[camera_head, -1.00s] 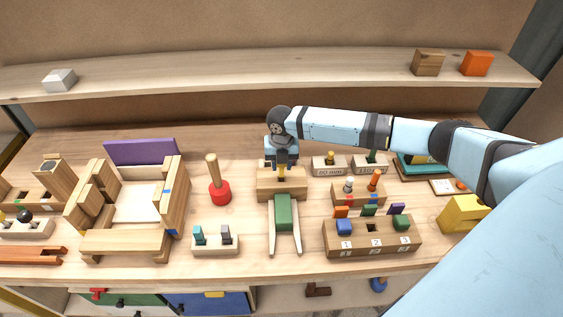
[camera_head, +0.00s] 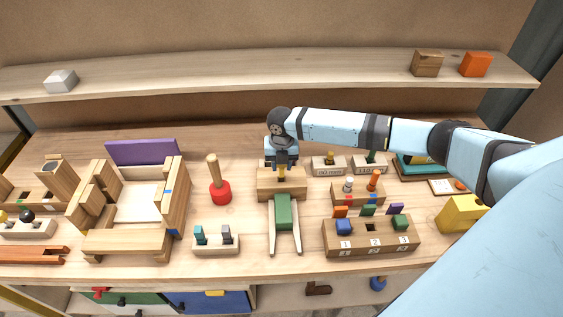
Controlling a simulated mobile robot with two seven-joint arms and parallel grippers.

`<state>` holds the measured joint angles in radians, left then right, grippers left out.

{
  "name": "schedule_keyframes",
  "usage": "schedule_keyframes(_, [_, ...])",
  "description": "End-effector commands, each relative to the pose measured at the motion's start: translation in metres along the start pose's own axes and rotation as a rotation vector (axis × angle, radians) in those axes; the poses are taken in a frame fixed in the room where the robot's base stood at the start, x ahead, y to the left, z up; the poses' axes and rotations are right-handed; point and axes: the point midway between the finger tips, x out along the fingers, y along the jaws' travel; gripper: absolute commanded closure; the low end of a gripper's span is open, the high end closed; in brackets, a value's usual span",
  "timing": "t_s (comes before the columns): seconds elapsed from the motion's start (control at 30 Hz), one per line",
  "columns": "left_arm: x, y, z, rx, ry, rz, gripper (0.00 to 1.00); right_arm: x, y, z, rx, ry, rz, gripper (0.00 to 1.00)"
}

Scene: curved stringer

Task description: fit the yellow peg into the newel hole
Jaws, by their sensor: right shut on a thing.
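My right gripper (camera_head: 282,166) points down over a wooden block at the middle of the bench. It is shut on the yellow peg (camera_head: 282,174), which shows as a small yellow piece just below the fingers. The wooden block (camera_head: 265,186) lies directly under the peg, behind a green piece with two pale legs (camera_head: 284,212). The peg's lower end is at the block's top; I cannot tell whether it is inside a hole, and no hole shows clearly. My left gripper is out of view.
A red-based mallet (camera_head: 219,188) stands to the left of the block. A holder with two pegs (camera_head: 358,192) and a numbered block (camera_head: 370,240) stand to the right. A two-slot block (camera_head: 216,244) sits at the front. My right arm spans the back right.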

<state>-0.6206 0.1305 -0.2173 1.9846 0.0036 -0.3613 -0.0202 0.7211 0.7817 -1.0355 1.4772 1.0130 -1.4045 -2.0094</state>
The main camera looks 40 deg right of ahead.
Motion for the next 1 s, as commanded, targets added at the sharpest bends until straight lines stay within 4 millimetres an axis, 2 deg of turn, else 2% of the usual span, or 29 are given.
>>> schedule_keyframes(0.37, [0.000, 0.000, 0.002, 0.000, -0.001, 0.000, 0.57, 0.002, 0.000, 0.000, 0.000, 0.000, 0.000, 0.89])
schedule_keyframes(1.0, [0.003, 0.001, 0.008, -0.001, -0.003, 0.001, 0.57, 0.018, 0.000, 0.000, 0.000, 0.001, -0.001, 0.89])
